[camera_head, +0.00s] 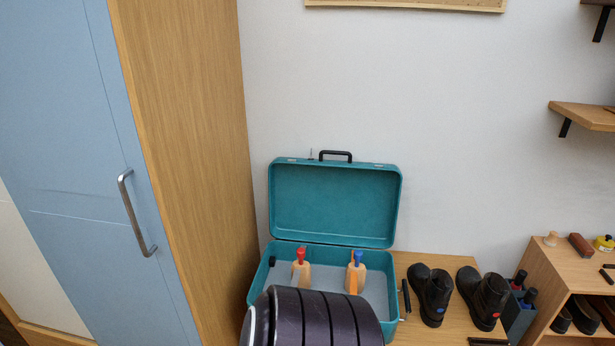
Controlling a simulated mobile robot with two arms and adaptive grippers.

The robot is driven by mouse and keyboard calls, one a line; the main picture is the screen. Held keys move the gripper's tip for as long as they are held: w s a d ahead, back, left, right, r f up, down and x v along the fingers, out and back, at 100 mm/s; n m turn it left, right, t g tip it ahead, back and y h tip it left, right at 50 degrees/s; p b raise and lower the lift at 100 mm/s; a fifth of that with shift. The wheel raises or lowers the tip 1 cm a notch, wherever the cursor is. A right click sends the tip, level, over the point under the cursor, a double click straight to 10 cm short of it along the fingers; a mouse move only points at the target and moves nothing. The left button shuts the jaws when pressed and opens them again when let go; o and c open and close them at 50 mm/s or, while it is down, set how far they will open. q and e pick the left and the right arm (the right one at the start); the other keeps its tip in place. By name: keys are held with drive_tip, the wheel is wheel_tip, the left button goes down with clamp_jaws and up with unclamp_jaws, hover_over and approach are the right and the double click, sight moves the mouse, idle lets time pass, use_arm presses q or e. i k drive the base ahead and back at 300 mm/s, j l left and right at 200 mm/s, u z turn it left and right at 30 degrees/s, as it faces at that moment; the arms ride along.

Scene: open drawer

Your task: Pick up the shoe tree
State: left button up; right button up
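Two wooden shoe trees stand inside an open teal case (335,206). One shoe tree (302,274) has a red knob and is on the left. The other shoe tree (355,280) has a blue knob and is on the right. A dark ribbed rounded form at the bottom edge hides the front of the case and may cover the lower parts of the shoe trees. Neither of my grippers shows in this view.
A pair of black boots (436,298) stands on the wooden table right of the case, beside a dark holder (518,318). A wooden shelf unit (565,262) is at right. A tall cabinet (190,150) with a blue door closes off the left.

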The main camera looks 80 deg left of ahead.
sight(305, 278)
drive_tip(key=u, duration=2.8)
drive_tip(key=i+l+z, duration=0.1)
drive_tip(key=i+z, duration=0.15)
drive_tip(key=i, duration=0.3)
